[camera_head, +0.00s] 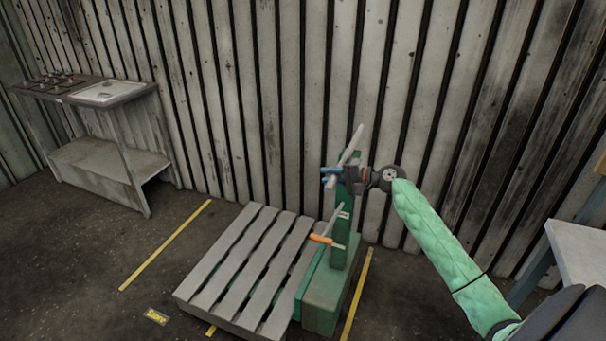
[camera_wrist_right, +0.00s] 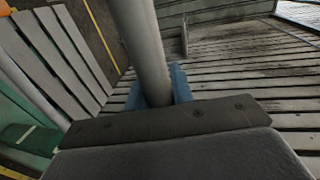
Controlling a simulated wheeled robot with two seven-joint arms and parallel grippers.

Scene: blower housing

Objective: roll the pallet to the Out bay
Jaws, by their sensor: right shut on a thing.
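The slatted grey pallet (camera_head: 243,262) lies low on the floor, up against a green pallet truck (camera_head: 326,292) with an upright mast. A grey handle bar (camera_head: 352,146) slants up near the top of the mast. My right gripper (camera_head: 331,175) is shut around this bar; the wrist view shows the bar (camera_wrist_right: 143,45) between its blue fingertips. The pallet (camera_wrist_right: 55,50) and some of the green truck (camera_wrist_right: 28,138) show at the left of the wrist view. My left gripper is not in view. No sign reading "Out" shows.
Yellow floor lines run left (camera_head: 165,245) and right (camera_head: 357,294) of the pallet. A yellow floor label (camera_head: 156,317) seems to read "Store". A corrugated wall (camera_head: 290,90) stands close behind. A sink bench (camera_head: 105,94) is at left, a table (camera_head: 580,250) at right. Floor left of the pallet is clear.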

